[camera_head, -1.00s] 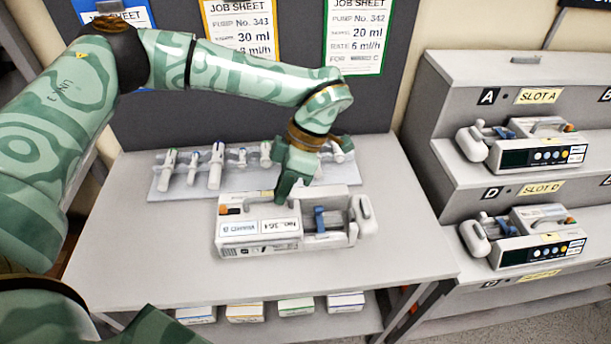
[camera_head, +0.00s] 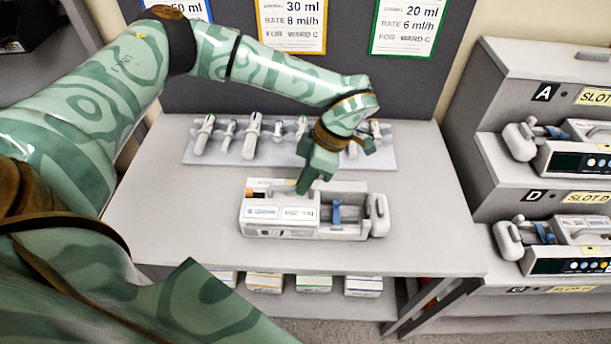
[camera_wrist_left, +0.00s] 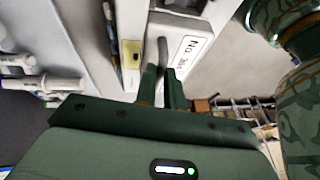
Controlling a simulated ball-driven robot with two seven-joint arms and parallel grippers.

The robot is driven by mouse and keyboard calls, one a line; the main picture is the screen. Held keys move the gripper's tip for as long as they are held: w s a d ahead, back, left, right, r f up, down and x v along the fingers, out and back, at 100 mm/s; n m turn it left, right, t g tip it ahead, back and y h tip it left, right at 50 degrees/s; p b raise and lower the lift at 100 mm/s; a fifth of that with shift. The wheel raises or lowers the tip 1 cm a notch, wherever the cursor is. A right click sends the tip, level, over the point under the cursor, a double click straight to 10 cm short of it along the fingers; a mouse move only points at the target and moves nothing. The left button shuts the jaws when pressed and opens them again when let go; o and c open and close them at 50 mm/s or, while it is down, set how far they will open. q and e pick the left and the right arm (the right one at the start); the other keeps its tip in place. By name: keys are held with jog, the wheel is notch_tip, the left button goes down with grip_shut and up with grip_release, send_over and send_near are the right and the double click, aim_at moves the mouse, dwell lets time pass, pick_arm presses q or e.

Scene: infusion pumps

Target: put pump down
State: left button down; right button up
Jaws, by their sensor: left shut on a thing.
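The pump (camera_head: 275,230) is a white box with labels on its front and top, an orange part at its left and a blue slider at its right. In the head view it is over the grey table (camera_head: 430,225), near the middle front. Whether its base touches the tabletop is unclear. My right gripper is not in view.
A rack of syringes (camera_head: 345,155) lies along the back of the table, behind the pump. A stepped stand with slots A and D (camera_head: 505,90) holds other pumps at right. Several boxes (camera_head: 313,284) sit on the shelf below. The tabletop left and right of the pump is clear.

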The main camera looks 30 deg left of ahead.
pick_arm(q)
jog(key=c, duration=1.5)
grip_release()
jog(key=p+v, duration=0.1)
jog(key=v, duration=1.1)
